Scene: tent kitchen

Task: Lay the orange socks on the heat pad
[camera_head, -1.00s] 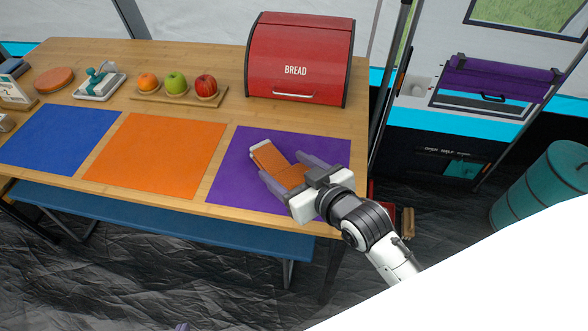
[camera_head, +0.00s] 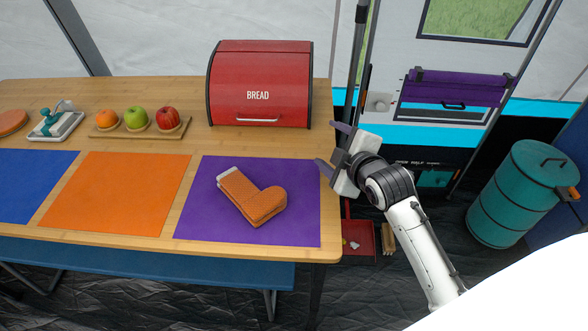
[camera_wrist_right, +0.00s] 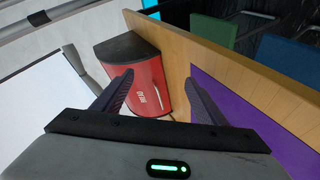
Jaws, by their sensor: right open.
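The folded orange socks (camera_head: 252,199) with a pale cuff lie on the purple mat (camera_head: 300,222), near its middle. An orange mat (camera_head: 118,195) and a blue mat (camera_head: 35,185) lie to the left of it on the table; no mat bears a label naming it the heat pad. My right gripper (camera_head: 333,147) is open and empty, apart from the socks, at the table's right edge, up and to the right of them. In the right wrist view its two fingers (camera_wrist_right: 158,76) are spread with nothing between them. My left gripper is not in view.
A red bread box (camera_head: 262,85) stands at the table's back right; it also shows in the right wrist view (camera_wrist_right: 147,88). A board (camera_head: 140,130) with fruit stands left of it. A blue bench (camera_head: 150,268) is in front. A teal barrel (camera_head: 520,195) stands at right.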

